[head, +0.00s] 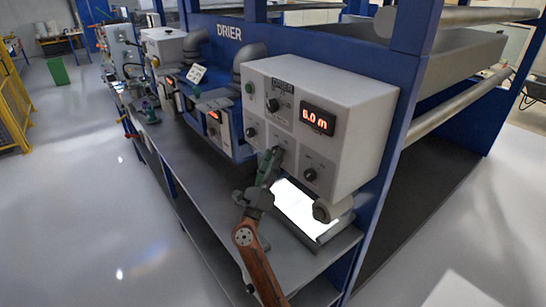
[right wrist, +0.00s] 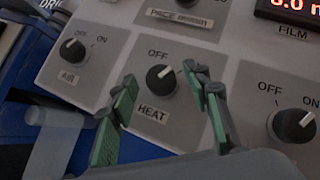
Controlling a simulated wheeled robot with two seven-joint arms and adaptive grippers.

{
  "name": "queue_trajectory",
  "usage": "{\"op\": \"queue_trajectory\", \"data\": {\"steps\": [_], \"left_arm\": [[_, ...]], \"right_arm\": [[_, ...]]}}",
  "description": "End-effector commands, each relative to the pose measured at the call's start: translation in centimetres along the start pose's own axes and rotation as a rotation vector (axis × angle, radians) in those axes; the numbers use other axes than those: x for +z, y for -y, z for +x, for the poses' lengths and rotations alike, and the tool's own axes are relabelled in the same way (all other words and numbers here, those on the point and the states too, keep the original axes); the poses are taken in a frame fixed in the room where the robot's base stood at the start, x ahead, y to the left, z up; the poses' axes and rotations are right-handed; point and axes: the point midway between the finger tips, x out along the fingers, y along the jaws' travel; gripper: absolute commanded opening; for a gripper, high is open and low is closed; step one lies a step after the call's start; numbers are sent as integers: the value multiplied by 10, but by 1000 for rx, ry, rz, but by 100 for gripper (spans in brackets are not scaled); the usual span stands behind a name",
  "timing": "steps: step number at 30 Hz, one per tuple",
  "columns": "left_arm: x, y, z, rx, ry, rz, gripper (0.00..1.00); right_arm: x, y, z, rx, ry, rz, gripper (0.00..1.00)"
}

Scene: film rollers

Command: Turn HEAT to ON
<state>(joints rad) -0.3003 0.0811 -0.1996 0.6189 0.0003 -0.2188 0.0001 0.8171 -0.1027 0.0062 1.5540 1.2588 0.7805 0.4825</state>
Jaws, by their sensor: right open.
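The HEAT knob (right wrist: 160,82) is a black dial with a white pointer line, on the grey control panel (right wrist: 225,50). Its pointer slants up and to the right, between the OFF and ON labels. My right gripper (right wrist: 163,90) is open, with one green-padded finger on each side of the knob in the right wrist view. I cannot tell whether either finger touches it. In the head view my right gripper (head: 271,163) is at the lower middle of the panel and largely hides the HEAT knob. My left gripper is not in view.
The AIR knob (right wrist: 72,50) is left of HEAT, and another OFF/ON knob (right wrist: 292,125) is close on the right. A red display (head: 318,119) reads 6.0 m. A bright lit plate (head: 296,207) lies below the panel on the grey bench (head: 195,180).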

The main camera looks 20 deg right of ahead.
Motion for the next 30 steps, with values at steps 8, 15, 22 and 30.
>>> {"op": "queue_trajectory", "data": {"steps": [8,15,22,30], "left_arm": [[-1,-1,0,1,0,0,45],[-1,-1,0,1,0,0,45],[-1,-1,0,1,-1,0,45],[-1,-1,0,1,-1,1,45]], "right_arm": [[-1,-2,-53,6,-2,1,44],[-1,-1,-97,4,-1,0,44],[0,-1,-114,3,-1,1,44],[0,-1,-115,2,-1,1,44]]}}
